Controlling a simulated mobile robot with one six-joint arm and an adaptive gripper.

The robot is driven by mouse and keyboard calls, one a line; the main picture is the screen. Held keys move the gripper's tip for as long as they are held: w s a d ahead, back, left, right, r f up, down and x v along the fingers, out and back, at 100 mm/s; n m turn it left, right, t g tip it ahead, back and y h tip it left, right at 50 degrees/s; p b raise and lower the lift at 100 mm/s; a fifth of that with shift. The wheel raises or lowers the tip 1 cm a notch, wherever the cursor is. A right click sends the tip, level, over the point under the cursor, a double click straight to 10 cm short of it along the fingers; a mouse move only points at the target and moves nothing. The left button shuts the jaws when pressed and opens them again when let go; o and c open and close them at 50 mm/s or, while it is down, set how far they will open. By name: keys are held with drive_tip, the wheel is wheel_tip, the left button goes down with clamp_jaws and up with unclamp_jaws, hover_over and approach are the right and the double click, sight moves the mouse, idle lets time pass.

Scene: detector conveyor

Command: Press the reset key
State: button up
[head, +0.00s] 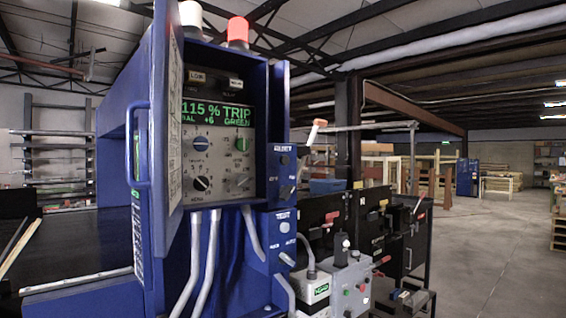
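A blue detector cabinet (260,75) stands open at the left centre. Inside it, a grey control panel (219,165) carries a lit display (217,114) with green text reading "115 % TRIP" and "GREEN". Below the display are a blue round control (201,144), a green round control (241,144), a black knob (201,183) and a grey control (242,182). Their small labels are too blurred to read, so I cannot tell which is the reset key. My gripper is not in view.
The cabinet's open door (168,120) stands at the panel's left. Blue side boxes (283,175) with buttons are at its right. Grey conduits (212,260) hang below. A grey control box (352,285) with levers stands lower right. Open concrete floor (490,260) lies at the right.

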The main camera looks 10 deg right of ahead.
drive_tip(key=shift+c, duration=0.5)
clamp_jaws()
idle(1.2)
